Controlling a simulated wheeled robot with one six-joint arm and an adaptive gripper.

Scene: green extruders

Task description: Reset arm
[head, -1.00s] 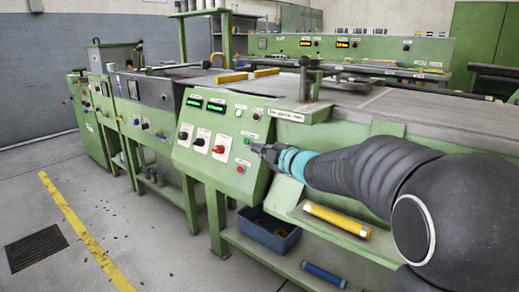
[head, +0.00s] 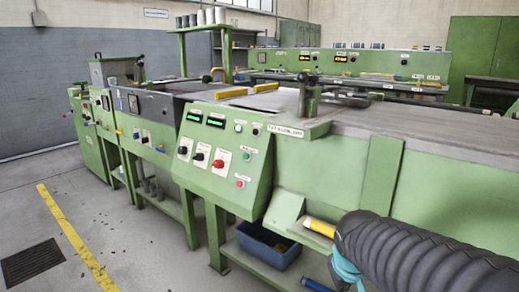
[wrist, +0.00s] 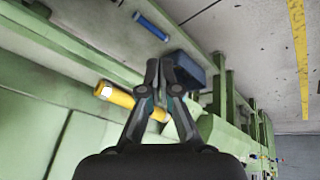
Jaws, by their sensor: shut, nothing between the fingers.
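My gripper (wrist: 161,72) is shut and empty in the wrist view, its two dark fingers together at the tips. In that view it points toward the lower shelf, with a yellow cylinder (wrist: 115,95) behind the fingers and a blue bin (wrist: 186,70) just beyond the tips. The green control panel (head: 221,165) with knobs, buttons and two lit green displays stands clear of my arm.
A blue cylinder (wrist: 152,26) lies farther along. The green machine frame (head: 385,180) is close to my arm. Open floor with a yellow line (head: 75,238) lies at left.

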